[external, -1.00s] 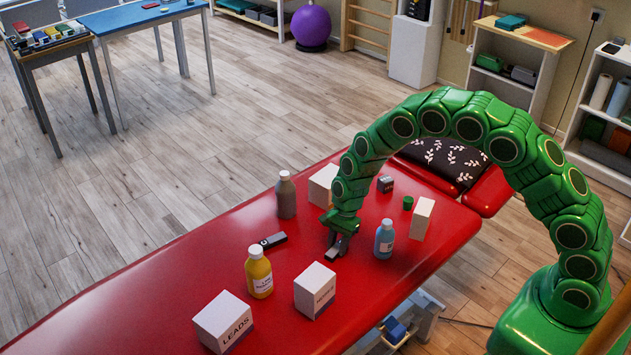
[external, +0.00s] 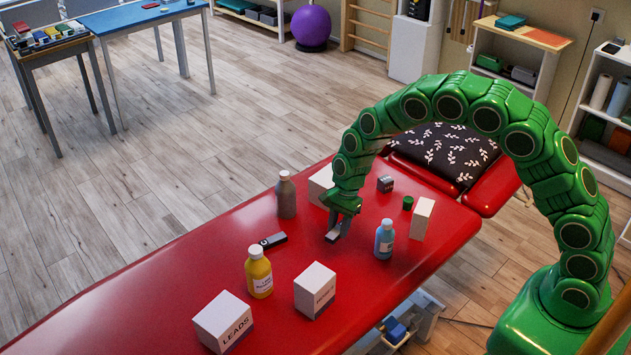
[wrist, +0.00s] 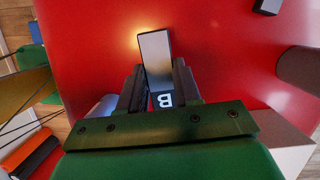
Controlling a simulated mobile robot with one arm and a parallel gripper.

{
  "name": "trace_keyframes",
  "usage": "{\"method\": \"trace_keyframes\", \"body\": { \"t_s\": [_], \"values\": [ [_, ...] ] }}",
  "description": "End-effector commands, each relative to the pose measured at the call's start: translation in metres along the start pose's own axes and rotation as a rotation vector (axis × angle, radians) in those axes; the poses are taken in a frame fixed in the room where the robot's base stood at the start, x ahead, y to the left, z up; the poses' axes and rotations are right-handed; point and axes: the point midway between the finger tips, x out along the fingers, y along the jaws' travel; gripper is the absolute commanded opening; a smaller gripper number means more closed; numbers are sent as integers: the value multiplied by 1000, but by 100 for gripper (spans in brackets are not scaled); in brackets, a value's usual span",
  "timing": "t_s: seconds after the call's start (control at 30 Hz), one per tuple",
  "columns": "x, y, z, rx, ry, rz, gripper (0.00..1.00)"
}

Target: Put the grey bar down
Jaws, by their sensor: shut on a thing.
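My gripper (external: 339,228) is shut on the grey bar (external: 332,237) over the red treatment table (external: 190,255). In the wrist view the bar (wrist: 155,55) sticks out between the fingers (wrist: 159,88), its plain grey face showing, with a dark end marked with a white letter B near the palm. The fingers hide part of its sides. I cannot tell for sure whether the bar touches the table or hangs just above it.
A dark bar (external: 270,240) lies to the left. A grey bottle (external: 286,198), yellow bottle (external: 259,275), blue bottle (external: 384,242) and white boxes (external: 315,291) stand around. A white box (external: 321,185) is close behind my gripper. The table's left part is bare.

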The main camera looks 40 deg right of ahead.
Motion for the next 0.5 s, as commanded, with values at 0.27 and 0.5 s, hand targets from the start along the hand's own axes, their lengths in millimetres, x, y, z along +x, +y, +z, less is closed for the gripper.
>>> {"method": "trace_keyframes", "body": {
  "t_s": [0.27,0.5],
  "values": [
    [-50,-10,-8,19,-8,-12,3],
    [-120,-26,-59,89,-16,-33,3]
  ]
}}
